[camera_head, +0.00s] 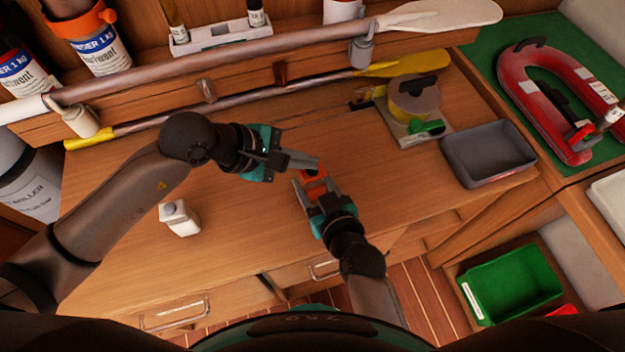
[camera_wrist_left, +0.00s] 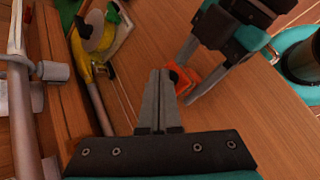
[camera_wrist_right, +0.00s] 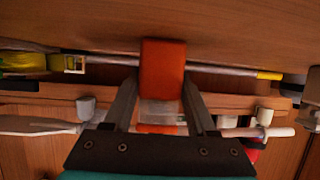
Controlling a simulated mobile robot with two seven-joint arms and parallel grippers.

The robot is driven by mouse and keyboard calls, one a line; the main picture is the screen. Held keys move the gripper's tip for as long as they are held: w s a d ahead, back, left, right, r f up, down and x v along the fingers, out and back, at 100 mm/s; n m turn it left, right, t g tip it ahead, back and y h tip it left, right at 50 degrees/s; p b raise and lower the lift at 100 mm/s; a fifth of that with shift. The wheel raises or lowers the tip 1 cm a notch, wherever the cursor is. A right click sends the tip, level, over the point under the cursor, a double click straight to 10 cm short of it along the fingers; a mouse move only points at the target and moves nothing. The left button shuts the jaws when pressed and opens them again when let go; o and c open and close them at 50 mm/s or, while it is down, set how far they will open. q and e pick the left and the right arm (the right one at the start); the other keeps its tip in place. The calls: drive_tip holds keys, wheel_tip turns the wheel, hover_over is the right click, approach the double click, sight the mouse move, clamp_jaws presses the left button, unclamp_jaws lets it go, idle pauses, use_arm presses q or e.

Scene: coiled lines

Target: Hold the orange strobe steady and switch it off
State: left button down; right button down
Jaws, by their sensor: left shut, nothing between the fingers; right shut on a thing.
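The orange strobe (camera_head: 314,184) is above the middle of the wooden bench top, held between the fingers of my right gripper (camera_head: 311,187). In the right wrist view the strobe (camera_wrist_right: 162,68) shows an orange block with a clear part below it, with a finger on each side. My left gripper (camera_head: 315,165) is shut and empty, its tips right at the strobe's far end. In the left wrist view the shut fingertips (camera_wrist_left: 160,75) are beside the strobe (camera_wrist_left: 187,78) and a small dark part on it. I cannot tell whether they touch. The strobe's lit state is not clear.
A small white device (camera_head: 179,218) stands on the bench at left. A grey tray (camera_head: 489,153) and a line spool (camera_head: 414,98) are at right. Paddles (camera_head: 225,106) lie along the back. A green bin (camera_head: 512,284) is lower right. The bench around the grippers is clear.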

sight(306, 172)
use_arm(q)
drive_tip(key=shift+r, duration=0.5)
drive_tip(key=shift+r, duration=0.1)
wheel_tip(306, 172, up, 6)
drive_tip(key=shift+f, duration=0.1)
idle(0.3)
use_arm(e)
drive_tip(key=shift+c, duration=0.6)
unclamp_jaws()
drive_tip(key=v, duration=1.2)
